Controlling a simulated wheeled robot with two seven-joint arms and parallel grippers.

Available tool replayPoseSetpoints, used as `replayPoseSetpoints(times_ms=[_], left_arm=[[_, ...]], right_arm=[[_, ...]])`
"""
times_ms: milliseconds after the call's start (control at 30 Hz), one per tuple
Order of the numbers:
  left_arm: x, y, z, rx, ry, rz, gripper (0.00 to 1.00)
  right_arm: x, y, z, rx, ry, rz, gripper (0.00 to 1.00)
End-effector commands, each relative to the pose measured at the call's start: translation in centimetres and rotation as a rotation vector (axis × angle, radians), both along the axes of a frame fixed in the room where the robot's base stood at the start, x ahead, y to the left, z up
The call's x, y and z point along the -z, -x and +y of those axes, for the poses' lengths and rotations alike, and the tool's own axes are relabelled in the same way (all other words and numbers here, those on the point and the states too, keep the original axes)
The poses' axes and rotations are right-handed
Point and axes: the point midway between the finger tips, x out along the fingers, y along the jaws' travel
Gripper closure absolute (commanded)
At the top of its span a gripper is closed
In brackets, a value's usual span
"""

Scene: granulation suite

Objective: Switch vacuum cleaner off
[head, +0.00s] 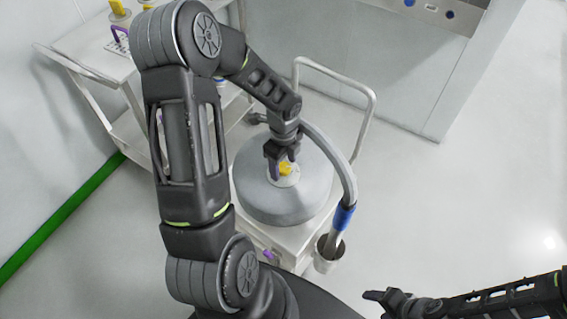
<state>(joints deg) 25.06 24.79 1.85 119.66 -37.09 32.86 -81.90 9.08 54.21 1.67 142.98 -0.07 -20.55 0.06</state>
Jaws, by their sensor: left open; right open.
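The vacuum cleaner (255,195) is a grey drum with a domed top on a white wheeled cart. I cannot tell whether the fingers touch the knob. My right gripper (376,300) is open and empty at the bottom right, over the floor and away from the vacuum cleaner.
A grey hose (345,170) with a blue cuff (343,217) curves down the drum's right side into a holder cup. The cart's handle (372,95) rises behind. A steel trolley (85,65) stands at the upper left. The floor on the right is clear.

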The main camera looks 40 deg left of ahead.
Motion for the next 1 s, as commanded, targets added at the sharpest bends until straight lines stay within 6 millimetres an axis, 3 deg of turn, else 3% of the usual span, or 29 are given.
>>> replayPoseSetpoints(times_ms=[67, 800, 1000], left_arm=[[-0.02, 0.0, 0.0, 0.0, 0.0, 0.0, 0.39], [-0.04, 0.01, 0.0, 0.0, 0.0, 0.0, 0.99], [-0.03, 0.0, -0.01, -0.005, 0.0, 0.0, 1.0]], right_arm=[[0.0, 0.0, 0.0, 0.0, 0.0, 0.0, 0.39], [0.0, 0.0, 0.0, 0.0, 0.0, 0.0, 0.39], [0.03, 0.0, 0.0, 0.0, 0.0, 0.0, 0.39]])
